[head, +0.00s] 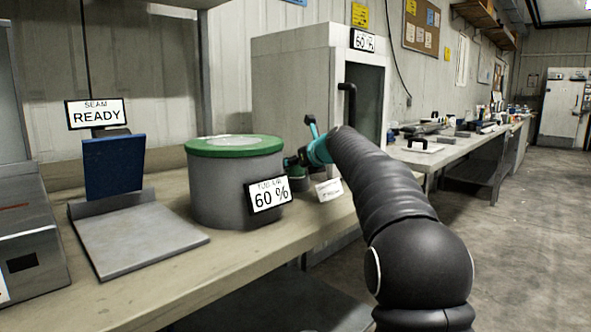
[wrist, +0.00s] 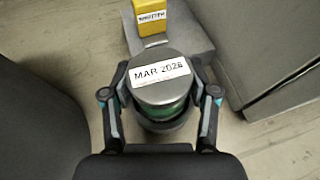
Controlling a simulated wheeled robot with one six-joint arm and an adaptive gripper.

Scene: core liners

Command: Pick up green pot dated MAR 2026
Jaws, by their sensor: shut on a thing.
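The green pot (wrist: 160,85) shows in the wrist view with a grey lid and a white label reading MAR 2026. My gripper (wrist: 161,110) is shut on the pot, with one finger on each side of it. In the head view, my gripper (head: 300,158) is beside the grey tub, and a small green part of the pot (head: 298,183) shows below it. The pot's lower part is mostly hidden, and I cannot tell whether it touches the bench.
A grey tub with a green lid (head: 236,147) and a 60 % sign stands left of my gripper. A grey cabinet (head: 295,85) stands behind. A yellow block (wrist: 150,17) sits on a grey base beyond the pot. A white card (head: 329,190) is close on the right.

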